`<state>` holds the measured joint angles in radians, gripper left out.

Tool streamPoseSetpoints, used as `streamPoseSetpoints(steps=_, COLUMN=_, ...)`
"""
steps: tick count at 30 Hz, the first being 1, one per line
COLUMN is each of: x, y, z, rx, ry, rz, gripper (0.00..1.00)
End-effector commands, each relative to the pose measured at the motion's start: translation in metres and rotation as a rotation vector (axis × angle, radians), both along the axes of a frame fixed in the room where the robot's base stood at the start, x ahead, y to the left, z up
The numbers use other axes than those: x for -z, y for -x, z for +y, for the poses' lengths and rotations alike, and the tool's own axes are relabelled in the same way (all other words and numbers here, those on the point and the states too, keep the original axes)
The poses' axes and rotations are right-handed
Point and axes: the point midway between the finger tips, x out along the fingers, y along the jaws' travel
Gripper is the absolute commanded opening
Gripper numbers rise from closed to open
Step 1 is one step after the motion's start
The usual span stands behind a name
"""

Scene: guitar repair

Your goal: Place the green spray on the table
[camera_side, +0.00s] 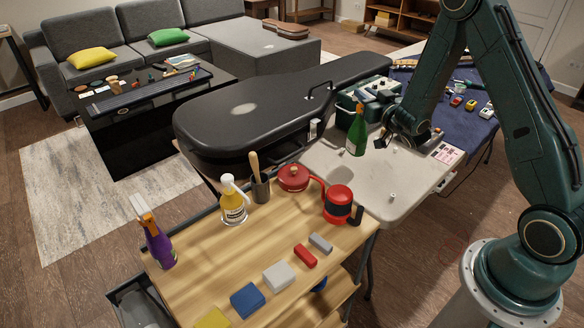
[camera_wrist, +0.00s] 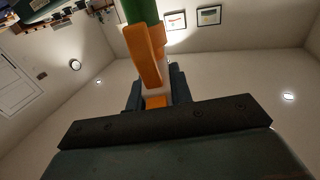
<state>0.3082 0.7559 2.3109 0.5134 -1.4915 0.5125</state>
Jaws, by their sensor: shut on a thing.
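The green spray (camera_side: 356,138) is upright over the back left part of the pale table (camera_side: 405,178) in the side view. I cannot tell whether its base touches the tabletop. My gripper (camera_side: 384,134) is close to its right side. In the wrist view my gripper (camera_wrist: 157,92) is shut around the spray's pale neck, near its orange trigger (camera_wrist: 148,56). Part of the green body (camera_wrist: 139,11) shows at the top edge there, and the rest is out of frame.
A black guitar case (camera_side: 250,115) lies behind the table. The wooden cart (camera_side: 215,270) in front holds yellow (camera_side: 233,208) and purple (camera_side: 158,247) sprays, a red mug-like item (camera_side: 338,203) and blocks. The pale table's front is mostly clear.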

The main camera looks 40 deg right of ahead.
Motion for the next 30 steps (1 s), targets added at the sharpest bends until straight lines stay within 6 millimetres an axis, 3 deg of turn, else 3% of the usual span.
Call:
streamPoseSetpoints(steps=3, x=0.006, y=0.012, z=-0.019, rx=0.029, ry=0.0, rz=0.002, gripper=0.0)
streamPoseSetpoints(steps=8, x=0.009, y=0.02, z=-0.03, rx=0.043, ry=0.001, rz=0.003, gripper=0.0)
streamPoseSetpoints(steps=19, x=0.014, y=0.02, z=-0.032, rx=0.045, ry=-0.002, rz=0.005, gripper=0.0)
streamPoseSetpoints(steps=30, x=0.041, y=0.02, z=-0.032, rx=0.046, ry=-0.002, rz=0.006, gripper=0.0)
